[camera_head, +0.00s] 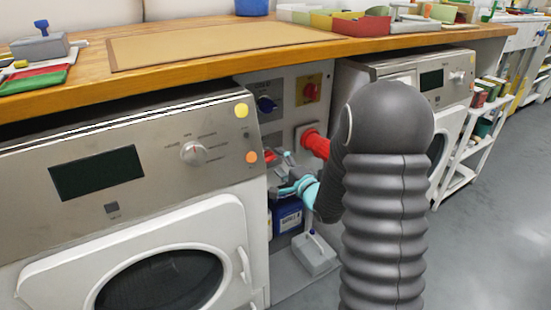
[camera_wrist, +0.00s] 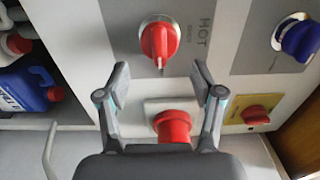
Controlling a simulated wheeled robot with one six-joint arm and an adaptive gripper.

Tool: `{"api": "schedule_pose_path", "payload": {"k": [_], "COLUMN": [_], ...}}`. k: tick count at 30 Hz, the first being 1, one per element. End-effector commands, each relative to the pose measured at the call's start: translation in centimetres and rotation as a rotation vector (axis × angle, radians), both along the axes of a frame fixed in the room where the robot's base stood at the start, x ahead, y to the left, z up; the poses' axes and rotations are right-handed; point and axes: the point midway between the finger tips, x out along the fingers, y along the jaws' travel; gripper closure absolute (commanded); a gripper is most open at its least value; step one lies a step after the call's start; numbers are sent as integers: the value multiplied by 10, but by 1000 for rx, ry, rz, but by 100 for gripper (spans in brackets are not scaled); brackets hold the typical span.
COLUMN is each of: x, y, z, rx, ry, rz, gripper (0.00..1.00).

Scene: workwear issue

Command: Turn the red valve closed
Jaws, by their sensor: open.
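The red valve (camera_wrist: 159,41) is a round knob with a raised grip bar on a grey panel marked HOT. In the wrist view its bar runs about up and down in the picture. In the head view, only part of the red valve (camera_head: 269,156) shows beside my gripper (camera_head: 287,177), between the two machines. My gripper (camera_wrist: 161,82) is open and empty. Its two fingertips stand apart, just below the valve in the wrist view, and neither appears to touch it.
A blue knob (camera_wrist: 300,40), a red knob on a yellow plate (camera_wrist: 255,115) and a red plug (camera_wrist: 172,126) in a white socket are close by. Blue bottles (camera_wrist: 28,88) stand under the panel. A washing machine (camera_head: 150,180) and the wooden counter (camera_head: 330,48) border the gap.

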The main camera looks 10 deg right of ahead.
Motion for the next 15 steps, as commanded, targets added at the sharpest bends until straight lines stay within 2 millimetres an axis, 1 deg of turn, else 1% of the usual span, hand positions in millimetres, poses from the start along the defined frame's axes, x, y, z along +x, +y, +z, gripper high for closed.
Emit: {"api": "schedule_pose_path", "payload": {"k": [1, 3, 7, 12, 15], "x": [-11, -25, -47, -67, -73], "y": [-4, -9, -16, -23, -25], "z": [0, 0, 0, 0, 0], "rx": [0, 0, 0, 0, 0], "ry": [2, 1, 1, 0, 1], "rz": [-3, -4, -3, -2, -2], "gripper": [33, 33, 33, 33, 33]}}
